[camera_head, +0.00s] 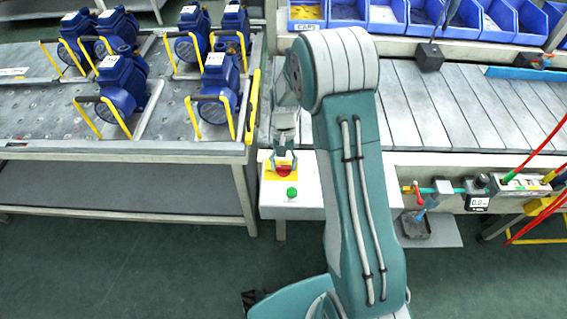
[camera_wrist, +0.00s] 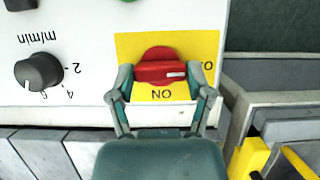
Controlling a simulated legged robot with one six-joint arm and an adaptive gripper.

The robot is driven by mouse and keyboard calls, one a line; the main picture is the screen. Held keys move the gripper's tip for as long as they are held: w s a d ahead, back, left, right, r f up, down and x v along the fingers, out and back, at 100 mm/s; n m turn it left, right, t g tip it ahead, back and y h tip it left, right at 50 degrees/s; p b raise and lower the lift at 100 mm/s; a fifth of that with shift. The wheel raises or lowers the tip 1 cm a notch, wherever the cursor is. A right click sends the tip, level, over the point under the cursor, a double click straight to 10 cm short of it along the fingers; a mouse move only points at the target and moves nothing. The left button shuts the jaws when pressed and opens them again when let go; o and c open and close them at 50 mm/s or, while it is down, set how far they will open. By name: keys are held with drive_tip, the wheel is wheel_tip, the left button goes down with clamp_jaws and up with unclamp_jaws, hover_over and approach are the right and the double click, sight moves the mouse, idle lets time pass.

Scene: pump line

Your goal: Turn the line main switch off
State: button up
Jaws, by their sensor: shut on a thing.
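The line main switch is a red rotary knob (camera_wrist: 158,68) on a yellow plate (camera_wrist: 205,42). In the wrist view its raised handle lies level, with a white mark at its right end. "ON" reads upside down below it, and a partly hidden label is at the right edge of the plate. My gripper (camera_wrist: 162,80) is shut on the handle, one finger at each end. In the head view my gripper (camera_head: 283,158) reaches down onto the red switch (camera_head: 284,171) on the white control box (camera_head: 306,205).
A green button (camera_head: 292,192) sits in front of the switch. A black speed knob (camera_wrist: 38,72) marked m/min is on the same panel. A slatted conveyor (camera_head: 450,105) lies behind. Blue pumps (camera_head: 121,80) stand on a table (camera_head: 40,120) at left.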

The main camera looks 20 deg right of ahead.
drive_tip(key=o, duration=1.1)
drive_tip(key=shift+a, duration=0.1)
drive_tip(key=shift+o, duration=0.2)
drive_tip(key=v, duration=1.2)
